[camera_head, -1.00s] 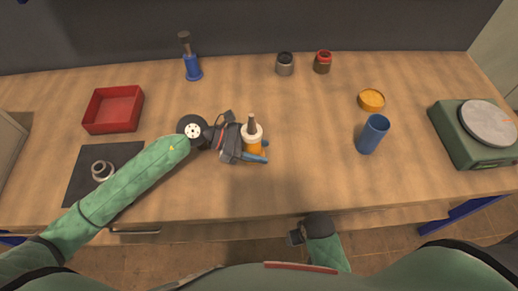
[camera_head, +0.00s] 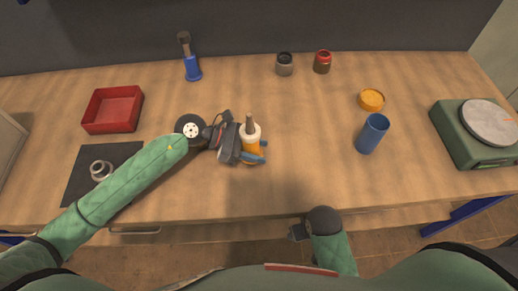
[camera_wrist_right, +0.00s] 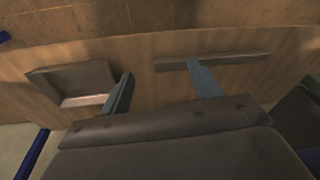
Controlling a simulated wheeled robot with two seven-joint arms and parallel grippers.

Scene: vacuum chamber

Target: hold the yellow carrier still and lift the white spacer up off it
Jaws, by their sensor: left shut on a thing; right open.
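The yellow carrier (camera_head: 250,156) is an orange-yellow piece at the middle of the bench, partly hidden by my left gripper. The white spacer (camera_head: 251,136) is a pale ring on top of it, around a grey-brown post (camera_head: 249,121) that sticks up through it. My left gripper (camera_head: 261,153) is shut on the carrier, its blue fingers at the carrier's side below the spacer. My right gripper (camera_head: 293,234) is low, in front of the bench's near edge and well away from the spacer. In the right wrist view its two fingers (camera_wrist_right: 160,73) are apart with nothing between them.
A blue cup (camera_head: 372,134), a yellow dish (camera_head: 371,99) and a green scale (camera_head: 474,132) stand to the right. Two small jars (camera_head: 285,65) stand behind. A red tray (camera_head: 113,109) and dark mat (camera_head: 85,182) lie left. The front-centre wood is clear.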

